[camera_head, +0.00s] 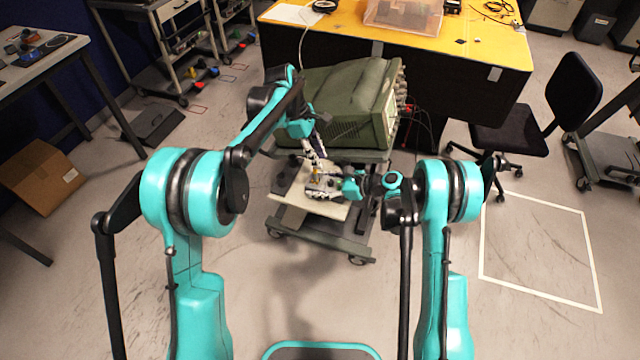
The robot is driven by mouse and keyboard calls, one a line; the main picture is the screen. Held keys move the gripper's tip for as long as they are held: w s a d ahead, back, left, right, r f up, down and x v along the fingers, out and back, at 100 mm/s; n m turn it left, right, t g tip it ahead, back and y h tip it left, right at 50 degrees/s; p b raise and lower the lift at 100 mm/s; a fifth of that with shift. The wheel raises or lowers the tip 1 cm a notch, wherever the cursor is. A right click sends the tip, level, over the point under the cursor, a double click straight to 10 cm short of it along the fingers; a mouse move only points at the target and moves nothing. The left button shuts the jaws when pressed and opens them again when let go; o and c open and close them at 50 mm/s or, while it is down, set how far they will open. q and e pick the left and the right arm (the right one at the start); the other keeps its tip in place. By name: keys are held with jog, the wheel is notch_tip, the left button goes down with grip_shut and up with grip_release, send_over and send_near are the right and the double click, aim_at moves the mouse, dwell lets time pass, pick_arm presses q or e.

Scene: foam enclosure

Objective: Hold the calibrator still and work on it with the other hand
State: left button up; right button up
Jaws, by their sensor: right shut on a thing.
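A wheeled cart (345,208) stands in front of me with a pale board on its front part. A small yellowish thing, which I take to be the calibrator (316,176), is above the board between my two grippers. It is too small and too covered to make out its shape. My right gripper (318,192) comes in from the right, low over the board, and is shut on it. My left gripper (318,160) points down from above, close to the same spot. Whether its fingers are apart or closed, or touch the calibrator, I cannot tell.
A large green instrument (345,95) fills the back of the cart, close behind my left gripper. Behind it is a yellow-topped bench (480,45) with a clear bin. A dark chair (510,135) stands at right. The floor at right front is free, with a white taped outline.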

aim_at(331, 181)
pick_arm(q)
jog(key=s+d+r+m+y, duration=0.1)
jog(key=d+r+m+y, duration=0.25)
jog(key=m, duration=0.45)
jog(key=shift+m+t, duration=0.3)
jog(key=shift+t, duration=0.1)
jog(key=f, duration=1.2)
jog(key=shift+w+d+f, duration=0.1)
jog(key=shift+d+f, duration=0.1)
jog(key=shift+f, duration=0.05)
grip_shut()
